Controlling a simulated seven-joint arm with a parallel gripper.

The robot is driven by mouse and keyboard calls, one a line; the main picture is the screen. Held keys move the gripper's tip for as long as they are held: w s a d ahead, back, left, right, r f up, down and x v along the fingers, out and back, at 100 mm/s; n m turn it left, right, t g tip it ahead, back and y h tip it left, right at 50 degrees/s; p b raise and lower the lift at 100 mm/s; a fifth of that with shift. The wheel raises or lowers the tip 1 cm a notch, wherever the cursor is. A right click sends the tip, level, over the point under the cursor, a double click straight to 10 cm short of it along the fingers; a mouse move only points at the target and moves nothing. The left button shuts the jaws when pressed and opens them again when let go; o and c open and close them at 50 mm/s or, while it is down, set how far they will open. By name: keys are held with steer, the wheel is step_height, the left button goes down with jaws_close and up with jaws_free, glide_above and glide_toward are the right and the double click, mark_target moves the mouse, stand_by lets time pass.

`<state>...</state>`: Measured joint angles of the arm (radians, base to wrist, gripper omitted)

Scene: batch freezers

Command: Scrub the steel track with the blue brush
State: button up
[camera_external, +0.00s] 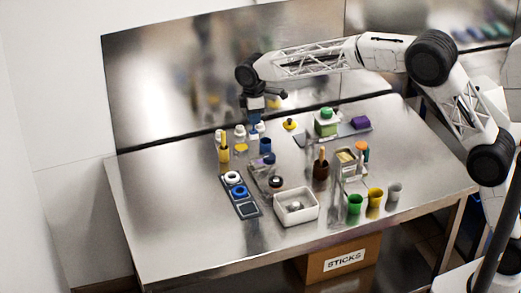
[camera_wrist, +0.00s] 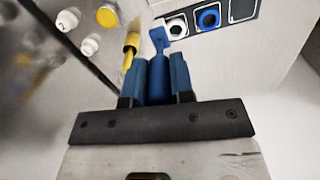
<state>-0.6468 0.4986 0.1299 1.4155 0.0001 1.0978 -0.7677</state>
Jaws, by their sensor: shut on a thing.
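My gripper (camera_external: 255,118) is above the back left part of the steel table in the external view. In the wrist view its two blue fingers (camera_wrist: 160,82) are shut on the handle of the blue brush (camera_wrist: 158,68), which lies between them. I cannot tell whether the head touches anything. I cannot single out the steel track with certainty in either view.
A tray (camera_external: 249,211) with a white ring and a blue ring lies in front of the gripper. White numbered bottles (camera_wrist: 68,20) and the yellow cup (camera_external: 224,154) stand close by. A white bin (camera_external: 296,219) and several coloured cups stand further right. The table's front left is clear.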

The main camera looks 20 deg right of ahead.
steer(key=shift+s+a, duration=0.1)
steer(key=shift+s, duration=0.05)
stand_by(0.3)
steer(key=shift+f, duration=1.7)
steer(key=shift+r, duration=0.2)
